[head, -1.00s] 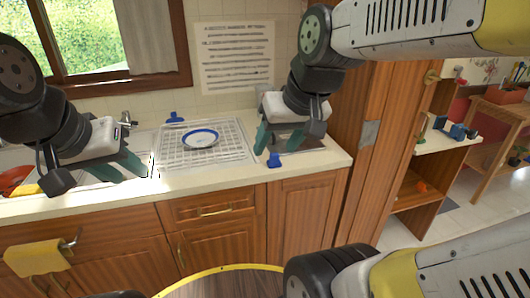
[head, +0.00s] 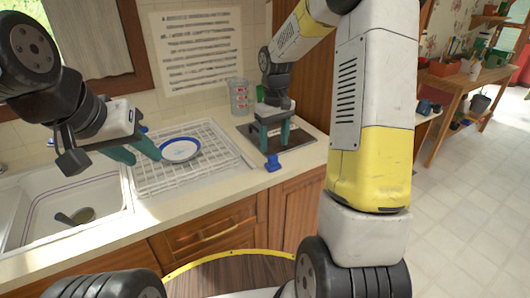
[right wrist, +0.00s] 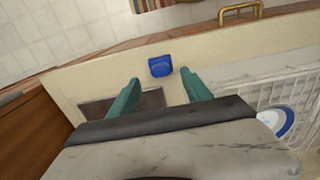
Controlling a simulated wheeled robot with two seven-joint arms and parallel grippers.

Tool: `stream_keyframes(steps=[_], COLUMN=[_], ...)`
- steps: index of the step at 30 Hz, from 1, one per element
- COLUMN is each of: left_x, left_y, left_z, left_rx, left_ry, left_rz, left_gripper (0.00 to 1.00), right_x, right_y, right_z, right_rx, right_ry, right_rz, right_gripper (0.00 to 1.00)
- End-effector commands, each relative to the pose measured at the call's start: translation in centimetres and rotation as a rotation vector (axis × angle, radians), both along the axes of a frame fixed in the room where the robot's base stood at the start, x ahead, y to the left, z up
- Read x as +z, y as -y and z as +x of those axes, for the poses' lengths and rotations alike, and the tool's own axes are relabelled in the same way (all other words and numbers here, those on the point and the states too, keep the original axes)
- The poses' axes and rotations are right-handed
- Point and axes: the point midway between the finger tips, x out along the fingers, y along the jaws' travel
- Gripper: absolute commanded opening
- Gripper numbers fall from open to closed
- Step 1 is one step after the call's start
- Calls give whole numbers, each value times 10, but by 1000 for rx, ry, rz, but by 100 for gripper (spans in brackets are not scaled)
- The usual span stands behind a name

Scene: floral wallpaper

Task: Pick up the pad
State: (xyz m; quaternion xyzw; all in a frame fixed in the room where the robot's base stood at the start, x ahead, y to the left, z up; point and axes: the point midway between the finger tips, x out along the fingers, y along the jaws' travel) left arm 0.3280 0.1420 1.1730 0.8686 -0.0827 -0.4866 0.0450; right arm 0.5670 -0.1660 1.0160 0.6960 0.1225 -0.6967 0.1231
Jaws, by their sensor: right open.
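A small blue object (head: 273,163), which may be the pad, lies on the counter near its front edge. In the right wrist view the blue object (right wrist: 160,66) lies beyond the fingertips, roughly centred between them and untouched. My right gripper (head: 274,138) is open and empty, pointing down over a dark flat panel (head: 290,140) on the counter; the gripper (right wrist: 160,92) also shows in the right wrist view. My left gripper (head: 134,151) has its teal fingers apart with nothing seen between them, over the left side of the dish rack.
A white wire dish rack (head: 215,160) holds a blue-rimmed plate (head: 181,150). A sink (head: 30,215) with a ladle-like utensil is at left. The tiled floor (head: 470,200) at right is open.

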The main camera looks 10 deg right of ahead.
Motion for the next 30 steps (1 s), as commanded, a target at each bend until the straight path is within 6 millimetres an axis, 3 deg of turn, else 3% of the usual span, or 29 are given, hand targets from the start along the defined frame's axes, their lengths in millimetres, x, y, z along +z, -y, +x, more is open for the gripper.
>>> stream_keyframes(steps=[13,23,30], left_x=[0,0,0], left_y=[0,0,0], left_z=[0,0,0], left_rx=[0,0,0], left_ry=[0,0,0], left_rz=[0,0,0], left_gripper=[36,36,36], right_x=[-59,-66,-66], right_y=[-2,-1,-1], right_z=[3,4,4], right_rx=[0,0,-1], right_ry=[-3,1,1], right_rz=[1,0,1], right_gripper=[57,57,10])
